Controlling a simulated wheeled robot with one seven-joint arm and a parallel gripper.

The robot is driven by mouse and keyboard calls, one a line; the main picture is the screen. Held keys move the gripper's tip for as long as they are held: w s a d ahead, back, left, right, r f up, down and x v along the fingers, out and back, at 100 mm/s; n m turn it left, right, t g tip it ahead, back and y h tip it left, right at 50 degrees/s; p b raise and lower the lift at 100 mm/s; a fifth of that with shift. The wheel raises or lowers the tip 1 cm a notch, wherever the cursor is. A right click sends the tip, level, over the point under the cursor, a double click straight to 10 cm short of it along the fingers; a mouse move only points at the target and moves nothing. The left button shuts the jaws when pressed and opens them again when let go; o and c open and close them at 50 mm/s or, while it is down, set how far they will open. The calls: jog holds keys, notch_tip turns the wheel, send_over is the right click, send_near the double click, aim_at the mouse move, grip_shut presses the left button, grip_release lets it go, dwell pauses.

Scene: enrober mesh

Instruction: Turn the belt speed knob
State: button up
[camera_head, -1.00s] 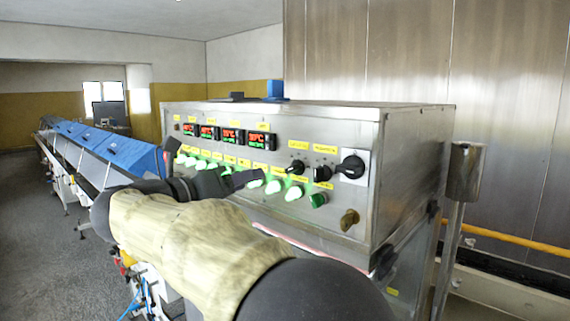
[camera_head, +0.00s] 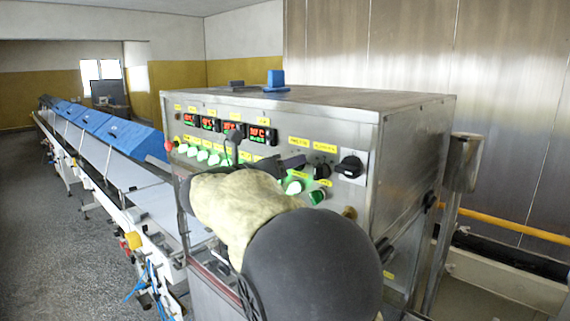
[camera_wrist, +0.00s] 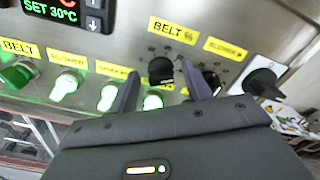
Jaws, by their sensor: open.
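The black belt speed knob (camera_wrist: 161,70) sits on the steel panel under a yellow "BELT %" label (camera_wrist: 173,30). In the wrist view it shows between my gripper's two fingers (camera_wrist: 160,72), which are open, one at each side. A gap shows on both sides, narrower on the right; I cannot tell how far the fingertips are from the panel. In the head view my gripper (camera_head: 265,148) is in front of the panel, and a finger mostly hides the belt knob.
The blower knob (camera_wrist: 210,82) is close beside the right finger. A larger black switch (camera_head: 351,166) is further right. Lit green buttons (camera_wrist: 109,97) sit below and left. The control box (camera_head: 415,150) has a steel wall behind it; a blue-covered conveyor (camera_head: 130,142) runs left.

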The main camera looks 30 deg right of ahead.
jog(key=shift+c, duration=0.4)
jog(key=c, duration=0.9)
jog(key=shift+n+b, duration=0.35)
jog(key=shift+n, duration=0.15)
jog(key=n, duration=1.1)
jog(key=shift+w+f+b, duration=0.1)
jog(key=shift+f+b, duration=0.05)
jog(key=shift+b, duration=0.25)
